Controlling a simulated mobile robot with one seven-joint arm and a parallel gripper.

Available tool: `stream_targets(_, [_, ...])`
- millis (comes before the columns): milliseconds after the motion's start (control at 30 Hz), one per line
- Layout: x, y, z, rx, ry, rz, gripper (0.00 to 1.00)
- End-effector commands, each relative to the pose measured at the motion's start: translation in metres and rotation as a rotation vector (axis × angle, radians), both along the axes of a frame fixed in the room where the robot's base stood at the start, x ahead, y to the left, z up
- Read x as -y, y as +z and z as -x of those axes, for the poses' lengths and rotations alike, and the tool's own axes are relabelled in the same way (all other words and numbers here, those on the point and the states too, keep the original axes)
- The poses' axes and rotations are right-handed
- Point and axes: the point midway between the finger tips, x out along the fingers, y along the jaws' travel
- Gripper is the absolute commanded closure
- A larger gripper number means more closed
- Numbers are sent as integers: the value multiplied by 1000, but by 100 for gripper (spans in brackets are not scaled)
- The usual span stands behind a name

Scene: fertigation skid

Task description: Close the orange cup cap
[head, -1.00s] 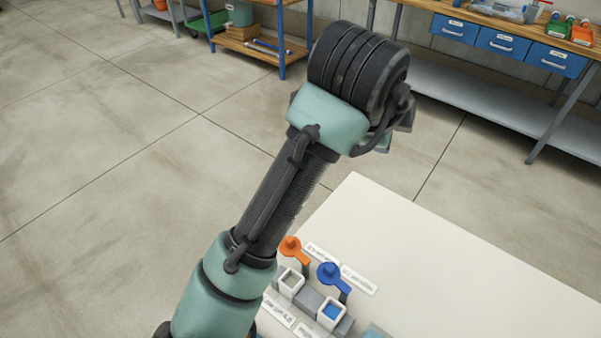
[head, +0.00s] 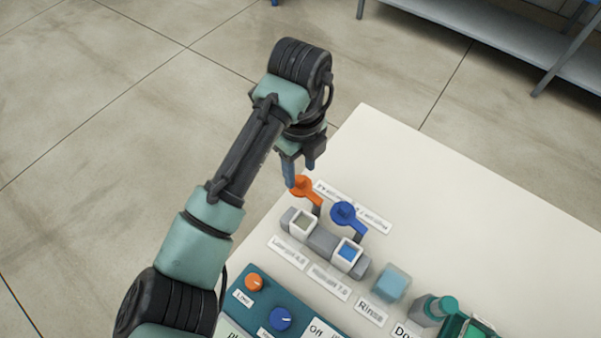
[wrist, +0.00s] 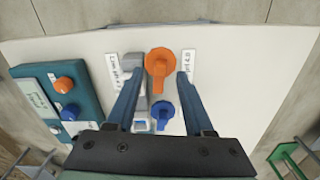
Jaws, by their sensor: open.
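The orange cup cap (head: 302,187) stands open on its hinge arm, swung back behind its white square cup (head: 303,222). That cup's mouth is uncovered. In the wrist view the orange cap (wrist: 160,61) shows between and just beyond my fingertips. My gripper (head: 300,176) is open and empty, pointing down right by the orange cap; whether a finger touches it I cannot tell. In the wrist view my gripper (wrist: 158,76) has its two blue fingers spread apart, with the cap's round disc in line with the gap.
A blue cap (head: 345,213) also stands open behind a cup with blue content (head: 348,253), close to the orange one. A teal panel with an orange knob (head: 254,282) and a blue knob (head: 280,319) lies in front. The white table's back right (head: 450,190) is clear.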

Motion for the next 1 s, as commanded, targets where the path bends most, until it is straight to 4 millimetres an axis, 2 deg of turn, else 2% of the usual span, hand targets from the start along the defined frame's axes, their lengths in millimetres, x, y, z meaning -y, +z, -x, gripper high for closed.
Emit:
stream_targets(200, [0, -20, 0, 0, 1, 1, 48])
stream_targets(500, [0, -23, 0, 1, 1, 1, 48])
stream_targets(567, [0, -23, 0, 1, 1, 1, 55])
stream_targets(800, [0, -22, 0, 1, 1, 1, 98])
stream_targets(1000, [1, -22, 0, 1, 0, 1, 100])
